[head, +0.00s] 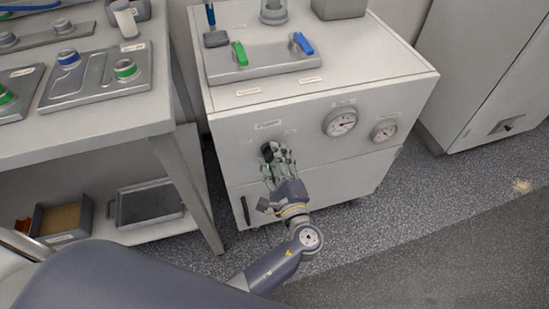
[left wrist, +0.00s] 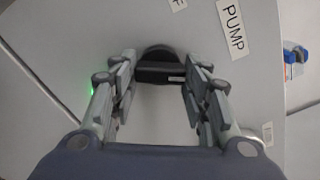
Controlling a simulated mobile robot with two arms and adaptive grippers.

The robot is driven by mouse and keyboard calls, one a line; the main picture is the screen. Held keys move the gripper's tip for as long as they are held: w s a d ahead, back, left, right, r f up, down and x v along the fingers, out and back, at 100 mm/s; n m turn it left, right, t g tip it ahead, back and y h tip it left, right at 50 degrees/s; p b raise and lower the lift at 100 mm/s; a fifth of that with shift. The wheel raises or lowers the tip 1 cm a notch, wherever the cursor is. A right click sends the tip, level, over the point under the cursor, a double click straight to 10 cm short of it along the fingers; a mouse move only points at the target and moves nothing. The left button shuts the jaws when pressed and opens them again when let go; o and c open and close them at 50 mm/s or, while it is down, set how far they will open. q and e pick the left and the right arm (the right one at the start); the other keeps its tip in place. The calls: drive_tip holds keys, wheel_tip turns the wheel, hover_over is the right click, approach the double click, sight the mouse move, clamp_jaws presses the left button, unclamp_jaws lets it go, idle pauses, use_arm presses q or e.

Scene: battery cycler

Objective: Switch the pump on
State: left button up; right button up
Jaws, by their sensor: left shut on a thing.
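The pump switch is a black rotary knob (head: 267,149) on the front of the white cabinet (head: 228,154). In the left wrist view the knob (left wrist: 158,56) has a dark bar handle lying across the picture, with a small pale mark near its right end. A label reading PUMP (left wrist: 232,26) is beside it. My left gripper (head: 275,158) is at the cabinet front, its fingers shut on the knob's handle; in the left wrist view the fingers (left wrist: 160,75) stand on either side of it. The gripper partly hides the knob in the head view. My right gripper is out of view.
Two round gauges (head: 340,122) are right of the knob. A tray with a green lever (head: 240,53) and a blue lever (head: 302,43) sits on the cabinet top. A bench (head: 90,122) stands at left; a black door handle (head: 245,211) is below.

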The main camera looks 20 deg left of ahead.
use_arm(q)
drive_tip(key=o, duration=1.1)
drive_tip(key=shift+c, duration=0.2)
drive_tip(key=v, duration=1.2)
drive_tip(key=shift+f, duration=0.1)
